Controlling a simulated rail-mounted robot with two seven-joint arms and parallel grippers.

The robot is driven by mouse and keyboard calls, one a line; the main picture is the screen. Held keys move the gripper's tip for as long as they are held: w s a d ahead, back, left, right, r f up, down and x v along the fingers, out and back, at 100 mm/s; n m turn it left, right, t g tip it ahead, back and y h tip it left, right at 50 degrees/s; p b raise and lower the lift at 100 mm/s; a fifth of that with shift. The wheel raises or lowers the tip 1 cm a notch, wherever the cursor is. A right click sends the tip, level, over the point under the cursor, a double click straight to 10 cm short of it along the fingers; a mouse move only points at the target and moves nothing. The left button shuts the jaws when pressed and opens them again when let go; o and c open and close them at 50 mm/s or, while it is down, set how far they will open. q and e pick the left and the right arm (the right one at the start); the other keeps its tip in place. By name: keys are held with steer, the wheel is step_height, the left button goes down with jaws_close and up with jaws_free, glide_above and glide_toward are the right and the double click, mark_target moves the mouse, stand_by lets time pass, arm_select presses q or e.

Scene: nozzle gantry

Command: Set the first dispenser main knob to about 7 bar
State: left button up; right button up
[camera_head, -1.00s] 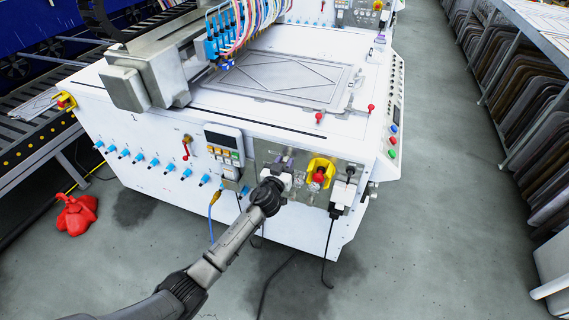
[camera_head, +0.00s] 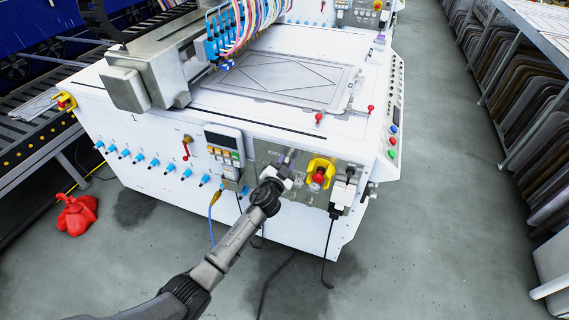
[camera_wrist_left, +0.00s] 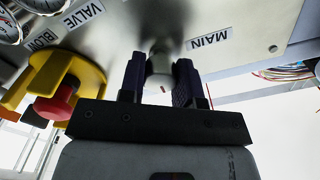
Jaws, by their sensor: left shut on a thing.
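The main knob (camera_wrist_left: 158,66) is a small metallic knob on the panel beside the label MAIN, which appears upside down in the left wrist view. My left gripper (camera_wrist_left: 160,80) has its two dark purple fingers on either side of it and is shut on it. In the head view my left gripper (camera_head: 289,158) reaches the grey front panel (camera_head: 263,155) of the white machine and hides the knob. Parts of round gauges (camera_wrist_left: 32,8) show at the upper left of the wrist view; no pressure reading can be made out. My right gripper is not in view.
A red emergency button on a yellow guard (camera_head: 319,175) sits just right of my left gripper; it also shows in the wrist view (camera_wrist_left: 55,103). A control box with a display (camera_head: 224,143) is to the left. Black plugs and cables (camera_head: 341,193) hang at the right.

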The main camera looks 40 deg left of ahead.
arm_select(q)
steer(key=m, duration=0.4)
steer(key=shift+m, duration=0.3)
steer(key=shift+m+p, duration=0.35)
steer(key=shift+m, duration=1.65)
steer(key=o, duration=0.9)
steer(key=p+v, duration=0.3)
steer(key=v, duration=1.1)
